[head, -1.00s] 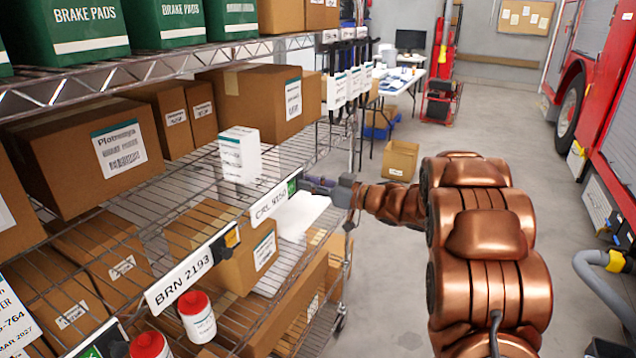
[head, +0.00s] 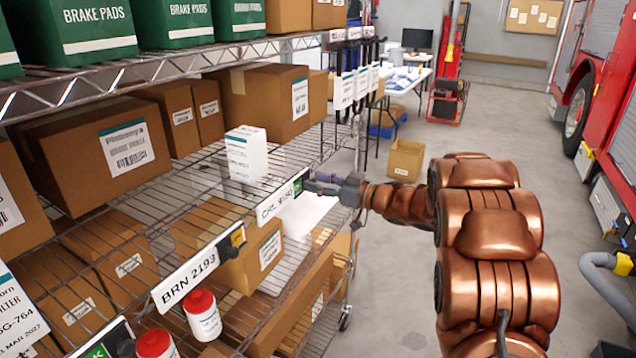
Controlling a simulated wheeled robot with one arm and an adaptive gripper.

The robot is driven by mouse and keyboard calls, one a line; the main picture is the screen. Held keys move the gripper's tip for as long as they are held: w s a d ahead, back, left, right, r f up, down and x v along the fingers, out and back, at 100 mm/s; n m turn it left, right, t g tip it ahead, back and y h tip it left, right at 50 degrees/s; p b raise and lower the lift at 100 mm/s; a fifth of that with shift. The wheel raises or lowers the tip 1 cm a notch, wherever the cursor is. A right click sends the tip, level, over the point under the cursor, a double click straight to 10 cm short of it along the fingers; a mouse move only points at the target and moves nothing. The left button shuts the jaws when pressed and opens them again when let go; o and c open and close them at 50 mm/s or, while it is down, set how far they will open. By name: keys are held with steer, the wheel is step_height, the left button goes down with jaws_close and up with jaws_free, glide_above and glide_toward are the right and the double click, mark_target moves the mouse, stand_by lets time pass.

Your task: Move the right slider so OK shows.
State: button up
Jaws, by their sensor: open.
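The right slider (head: 298,186) is at the right end of the white label "CRL 9150" (head: 274,206) on the front edge of the middle shelf. Its window shows green beside a dark part; the writing is too small to read. My gripper (head: 311,184) is open, at the right end of this slider. I cannot tell whether it touches. Another slider (head: 237,239), orange-yellow and black, is at the end of the label "BRN 2193" (head: 185,280). A third, partly cut off at the lower left, shows green (head: 98,350).
A white box (head: 246,154) stands on the middle shelf behind the label. Brown cartons (head: 130,148) fill the wire shelves, and red-lidded white bottles (head: 202,315) stand at the front left.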

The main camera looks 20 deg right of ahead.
steer(key=v, duration=1.2)
steer(key=shift+w+r, duration=0.1)
steer(key=w+d+r+m+t+h, duration=0.2)
steer(key=w+d+r+m+h, duration=0.25)
steer(key=h, duration=0.65)
steer(key=s+d+f+m+g+h, duration=0.2)
steer(key=s+h, duration=0.1)
steer(key=s, duration=0.2)
steer(key=s+d+f+m+g+h, duration=0.2)
steer(key=s+m+g+h, duration=0.1)
steer(key=s, duration=0.2)
steer(key=s+a+f+g+y, duration=0.1)
steer(key=s+a+f+g, duration=0.2)
steer(key=s+a, duration=0.4)
steer(key=s+a+f+g+y, duration=0.2)
steer(key=s+a+g, duration=0.3)
steer(key=s, duration=1.2)
steer(key=s+a+f+g+y, duration=0.1)
steer(key=s+a+f+g, duration=0.2)
steer(key=s+a, duration=0.6)
steer(key=s+f, duration=0.1)
steer(key=s, duration=0.2)
steer(key=shift+a+f+n+g, duration=0.35)
steer(key=shift+a+f+g, duration=0.05)
